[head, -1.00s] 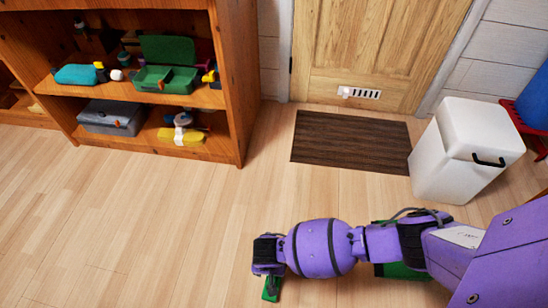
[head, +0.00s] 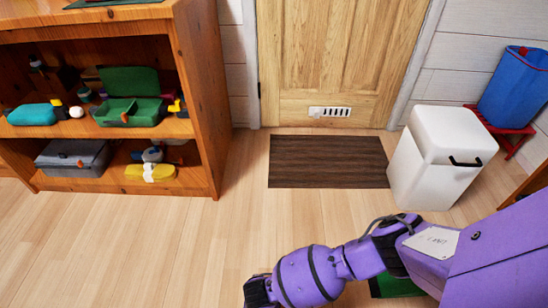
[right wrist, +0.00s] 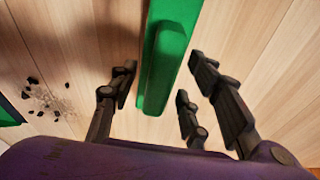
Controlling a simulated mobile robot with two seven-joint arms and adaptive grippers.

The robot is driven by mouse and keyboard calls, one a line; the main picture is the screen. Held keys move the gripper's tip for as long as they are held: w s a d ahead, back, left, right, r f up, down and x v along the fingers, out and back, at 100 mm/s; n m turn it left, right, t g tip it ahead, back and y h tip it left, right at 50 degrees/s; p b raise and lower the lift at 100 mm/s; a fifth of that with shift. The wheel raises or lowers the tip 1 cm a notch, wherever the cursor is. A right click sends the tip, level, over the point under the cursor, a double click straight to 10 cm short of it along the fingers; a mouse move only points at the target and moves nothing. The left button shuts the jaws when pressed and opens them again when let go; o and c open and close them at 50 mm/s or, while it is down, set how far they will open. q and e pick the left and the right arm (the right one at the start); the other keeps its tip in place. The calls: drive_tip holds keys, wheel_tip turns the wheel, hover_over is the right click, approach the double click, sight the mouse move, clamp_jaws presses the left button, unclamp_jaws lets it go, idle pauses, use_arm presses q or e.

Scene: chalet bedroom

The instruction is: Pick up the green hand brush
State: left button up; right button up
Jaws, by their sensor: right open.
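The green hand brush (right wrist: 165,65) is in the right wrist view, a long green piece running up past the top edge above the wooden floor. My right gripper (right wrist: 160,82) is open, with one finger left of the brush and two fingers to its right. Gaps show between the fingers and the brush; whether any finger touches it I cannot tell. In the head view my right gripper (head: 258,293) is cut off by the bottom edge, and the brush is out of frame. My left gripper is not in view.
Dark crumbs (right wrist: 45,98) lie on the floor left of the gripper. A green object (head: 398,288) is partly hidden under my right arm. A wooden shelf (head: 203,95), brown mat (head: 328,161) and white bin (head: 430,165) stand farther back. Floor between them is clear.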

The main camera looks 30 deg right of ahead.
drive_tip(key=shift+w+r, duration=0.1)
drive_tip(key=shift+w, duration=0.1)
clamp_jaws()
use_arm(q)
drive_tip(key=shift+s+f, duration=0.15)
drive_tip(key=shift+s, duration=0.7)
